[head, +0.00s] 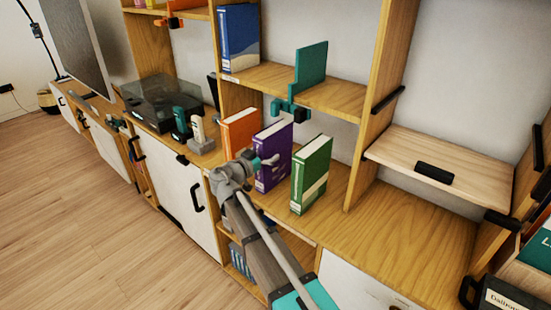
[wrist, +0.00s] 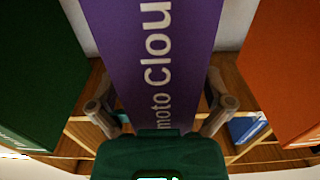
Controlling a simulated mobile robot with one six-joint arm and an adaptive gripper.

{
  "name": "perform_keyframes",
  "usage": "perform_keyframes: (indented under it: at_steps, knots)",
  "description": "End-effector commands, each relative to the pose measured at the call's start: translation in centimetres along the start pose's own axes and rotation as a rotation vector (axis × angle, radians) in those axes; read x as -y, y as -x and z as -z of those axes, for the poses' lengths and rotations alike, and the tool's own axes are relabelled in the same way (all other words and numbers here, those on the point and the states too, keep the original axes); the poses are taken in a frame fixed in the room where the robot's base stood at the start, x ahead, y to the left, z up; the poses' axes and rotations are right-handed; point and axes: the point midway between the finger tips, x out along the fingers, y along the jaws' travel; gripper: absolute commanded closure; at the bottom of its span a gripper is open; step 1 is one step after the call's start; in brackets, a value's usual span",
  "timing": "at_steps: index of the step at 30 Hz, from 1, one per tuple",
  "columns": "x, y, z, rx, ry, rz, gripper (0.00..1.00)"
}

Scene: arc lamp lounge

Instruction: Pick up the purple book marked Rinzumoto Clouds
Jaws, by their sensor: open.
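The purple book (head: 279,142) stands upright on the wooden counter between an orange book (head: 238,131) and a green book (head: 312,172). In the wrist view the purple book's spine (wrist: 155,60) fills the middle, with "moto Clou" readable; the rest of the title is cut off or hidden. My gripper (head: 266,161) is at the spine, open, with one finger on each side of the purple book in the wrist view (wrist: 158,95). I see no clear contact between fingers and book. My arm hides part of the book in the head view.
The green book (wrist: 35,75) and the orange book (wrist: 280,70) flank the fingers closely in the wrist view. A shelf (head: 340,92) with a blue book (head: 238,40) and a teal bookend (head: 310,65) is above. The counter to the right (head: 400,225) is clear.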

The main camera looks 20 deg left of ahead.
Motion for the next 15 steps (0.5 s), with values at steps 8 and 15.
perform_keyframes:
  at_steps: [8, 15]
  knots:
    - [0.03, 0.07, 0.00, 0.000, 0.000, 0.001, 0.00]
    - [0.05, 0.10, 0.00, 0.000, 0.000, 0.001, 0.15]
